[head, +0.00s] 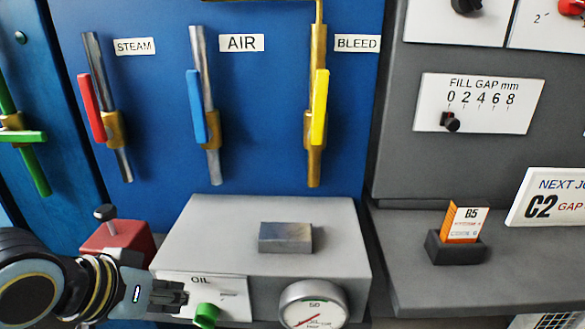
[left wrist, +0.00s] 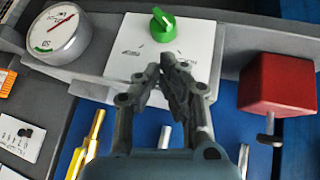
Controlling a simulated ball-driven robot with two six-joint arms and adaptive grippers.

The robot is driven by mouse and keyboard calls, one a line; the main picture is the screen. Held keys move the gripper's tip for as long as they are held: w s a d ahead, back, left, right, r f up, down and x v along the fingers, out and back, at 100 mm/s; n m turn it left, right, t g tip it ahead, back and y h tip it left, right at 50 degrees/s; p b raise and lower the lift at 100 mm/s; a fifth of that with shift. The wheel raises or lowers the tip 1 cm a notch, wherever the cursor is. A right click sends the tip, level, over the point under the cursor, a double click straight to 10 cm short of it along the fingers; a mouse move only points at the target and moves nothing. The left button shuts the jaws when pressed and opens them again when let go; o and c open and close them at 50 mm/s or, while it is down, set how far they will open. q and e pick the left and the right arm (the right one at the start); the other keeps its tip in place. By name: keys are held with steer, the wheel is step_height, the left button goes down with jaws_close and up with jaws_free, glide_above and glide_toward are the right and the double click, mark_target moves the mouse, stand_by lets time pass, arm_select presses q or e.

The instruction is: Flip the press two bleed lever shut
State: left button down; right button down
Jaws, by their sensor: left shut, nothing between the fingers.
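The yellow bleed lever (head: 320,107) is on a brass vertical pipe beside the BLEED label (head: 357,43). It stands upright, nearly in line with the pipe. Yellow parts of the bleed line also show at the lower left of the left wrist view (left wrist: 97,130). My left gripper (head: 184,297) is shut and empty in front of the OIL plate (head: 232,294), low and left of the bleed lever and well apart from it. Its closed fingers (left wrist: 168,65) show in the left wrist view, near the green knob (left wrist: 162,25). My right gripper is not in view.
A red lever (head: 91,108) and a blue lever (head: 196,106) stand on the STEAM and AIR pipes left of the bleed pipe. A grey ledge with a metal block (head: 286,238) and a round gauge (head: 313,305) juts out below. A red block (head: 118,243) stands at left.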

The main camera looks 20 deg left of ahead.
mark_target(319, 109)
arm_select(q)
steer(key=w+r+n+t+h, duration=0.3)
steer(key=w+r, duration=0.4)
steer(key=r, duration=0.5)
steer(key=w+d+r+n+t+h, duration=0.1)
steer(key=w+r+n+t+h, duration=0.3)
steer(key=r, duration=0.8)
steer(key=w+n+t, duration=0.1)
steer(key=w+n, duration=0.1)
steer(key=w, duration=0.1)
steer(key=shift+r+n, duration=0.35)
steer(key=shift+n, duration=0.05)
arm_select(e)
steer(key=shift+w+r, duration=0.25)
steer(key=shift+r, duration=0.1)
arm_select(q)
steer(key=shift+w, duration=0.15)
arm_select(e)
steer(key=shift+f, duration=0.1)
arm_select(q)
steer(key=x, duration=0.4)
steer(key=d+x, duration=0.1)
steer(key=x, duration=0.3)
steer(key=s+d+x, duration=0.1)
steer(key=x, duration=0.3)
steer(key=shift+s+d+r, duration=0.1)
steer(key=shift+d+r, duration=0.05)
steer(key=shift+d, duration=0.4)
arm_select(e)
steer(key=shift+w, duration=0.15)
